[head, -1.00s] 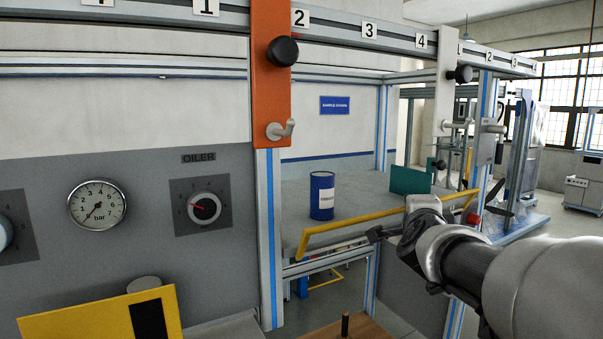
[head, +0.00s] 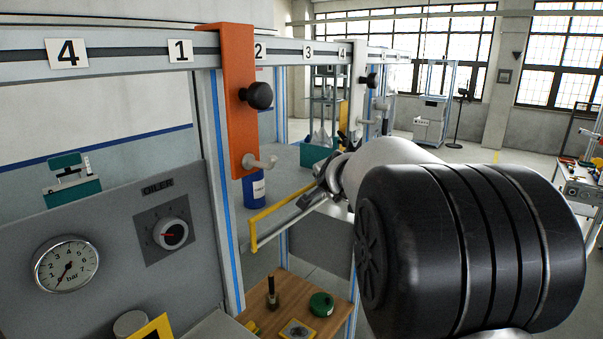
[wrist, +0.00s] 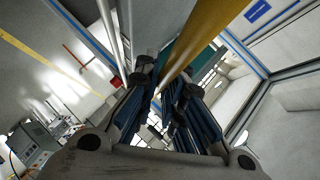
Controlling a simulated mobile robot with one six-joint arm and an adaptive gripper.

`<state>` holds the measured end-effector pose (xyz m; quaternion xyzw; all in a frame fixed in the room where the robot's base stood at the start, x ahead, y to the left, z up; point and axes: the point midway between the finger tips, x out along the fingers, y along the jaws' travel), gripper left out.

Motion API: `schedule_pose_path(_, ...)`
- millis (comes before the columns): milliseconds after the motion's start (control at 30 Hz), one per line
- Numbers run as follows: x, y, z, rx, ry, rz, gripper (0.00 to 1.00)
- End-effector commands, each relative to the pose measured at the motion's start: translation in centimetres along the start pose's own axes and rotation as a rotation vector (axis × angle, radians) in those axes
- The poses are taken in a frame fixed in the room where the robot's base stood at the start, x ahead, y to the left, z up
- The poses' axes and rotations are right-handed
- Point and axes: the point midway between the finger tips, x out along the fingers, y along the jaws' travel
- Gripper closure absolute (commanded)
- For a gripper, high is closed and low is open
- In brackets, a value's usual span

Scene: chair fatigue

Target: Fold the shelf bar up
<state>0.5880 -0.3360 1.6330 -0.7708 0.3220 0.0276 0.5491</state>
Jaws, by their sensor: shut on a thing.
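The shelf bar (head: 284,208) is a yellow bar along the front edge of the grey shelf, right of the orange upright plate in the head view. In the wrist view the yellow bar (wrist: 208,38) runs from the top edge down to between the fingers. My gripper (wrist: 165,90) is shut on it. In the head view my gripper (head: 318,193) is at the bar's far part, largely hidden by my arm. The bar's near end is bent and stands clear of the gripper.
The orange plate (head: 236,105) with a black knob and grey hook stands left of the bar. A blue can (head: 255,188) is on the shelf behind it. Below is a wooden table (head: 330,302) with a green round part (head: 321,304). A gauge panel (head: 110,240) is at left.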

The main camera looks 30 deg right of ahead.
Motion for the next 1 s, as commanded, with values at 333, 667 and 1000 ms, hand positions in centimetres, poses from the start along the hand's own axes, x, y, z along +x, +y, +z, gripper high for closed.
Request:
schedule_pose_path(333,0.08,-0.24,-0.38,-0.011,0.001,0.001,1.00)
schedule_pose_path(667,0.09,-0.18,-0.38,-0.009,0.001,0.002,0.77)
schedule_pose_path(1000,0.14,-0.01,-0.30,-0.009,-0.001,0.006,0.70)
